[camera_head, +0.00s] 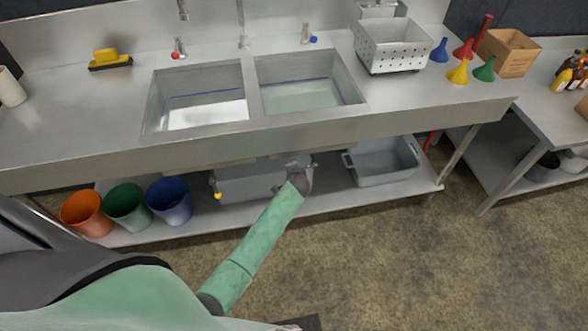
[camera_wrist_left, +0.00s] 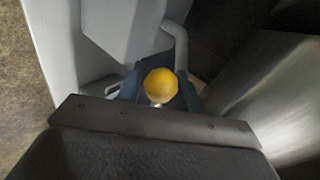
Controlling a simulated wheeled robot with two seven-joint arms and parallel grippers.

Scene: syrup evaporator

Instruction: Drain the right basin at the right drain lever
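The right basin (camera_head: 308,84) of the steel sink holds greenish, clear liquid. The left basin (camera_head: 197,97) is beside it. My left gripper (camera_head: 293,182) is under the sink front, below the right basin, and hides the right drain lever in the head view. In the left wrist view the lever's round yellow knob (camera_wrist_left: 160,85) sits between the two dark blue fingers of my left gripper (camera_wrist_left: 160,92). The fingers appear to touch the knob on both sides. The left drain lever (camera_head: 216,190) hangs free with its yellow tip. My right gripper is out of view.
A grey tub (camera_head: 245,183) stands under the sink behind my arm, and another grey tub (camera_head: 383,168) is to its right. Orange (camera_head: 87,215), green (camera_head: 128,206) and blue (camera_head: 170,200) buckets stand at left on the lower shelf (camera_head: 335,202). The floor at right is clear.

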